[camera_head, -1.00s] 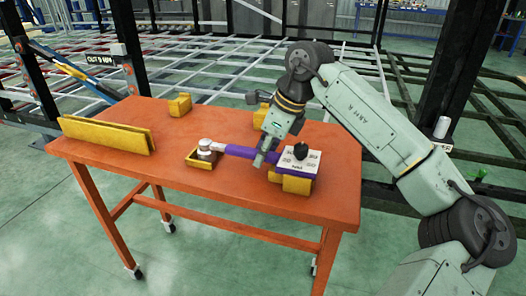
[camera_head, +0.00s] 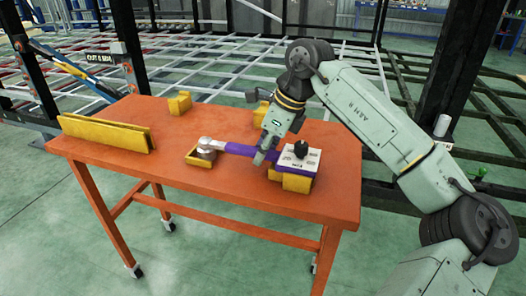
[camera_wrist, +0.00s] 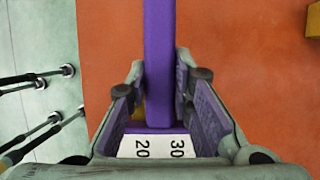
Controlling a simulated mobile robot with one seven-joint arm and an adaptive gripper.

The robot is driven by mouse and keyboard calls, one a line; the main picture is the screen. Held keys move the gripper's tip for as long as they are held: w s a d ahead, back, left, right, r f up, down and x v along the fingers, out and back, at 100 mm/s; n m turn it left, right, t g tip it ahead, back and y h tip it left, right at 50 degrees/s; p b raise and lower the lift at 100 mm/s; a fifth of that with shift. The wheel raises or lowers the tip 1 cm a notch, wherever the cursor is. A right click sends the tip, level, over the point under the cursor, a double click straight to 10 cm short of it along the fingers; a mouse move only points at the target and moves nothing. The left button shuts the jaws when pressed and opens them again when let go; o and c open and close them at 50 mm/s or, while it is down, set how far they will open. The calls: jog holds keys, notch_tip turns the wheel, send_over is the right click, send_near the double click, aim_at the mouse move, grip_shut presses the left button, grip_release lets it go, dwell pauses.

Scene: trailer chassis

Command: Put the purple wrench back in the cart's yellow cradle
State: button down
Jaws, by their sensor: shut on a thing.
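The purple wrench (camera_head: 237,149) lies roughly level over the orange cart. Its silver round head (camera_head: 206,148) is at the left, over a small yellow tray-like holder (camera_head: 201,162). Its right end is a white-topped box (camera_head: 298,160) with a black knob, over a yellow block (camera_head: 296,183); these yellow pieces look like the cradle. My gripper (camera_head: 263,157) is shut on the purple handle, close to the box. In the wrist view, the fingers (camera_wrist: 163,92) flank the handle (camera_wrist: 159,45), with the numbered white plate below. I cannot tell whether the wrench touches its supports.
The orange cart top (camera_head: 150,182) is clear at its front left. Yellow upright plates (camera_head: 105,132) stand at the left. A small yellow block (camera_head: 179,103) sits at the back, and another yellow piece (camera_head: 260,114) is partly behind my arm. Dark frame posts stand behind.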

jog(key=c, duration=1.3)
grip_release()
jog(key=shift+c, duration=0.2)
jog(key=shift+o, duration=0.3)
jog(key=o, duration=0.4)
jog(key=shift+r, duration=0.15)
jog(key=shift+r+p, duration=2.8)
jog(key=shift+r, duration=1.1)
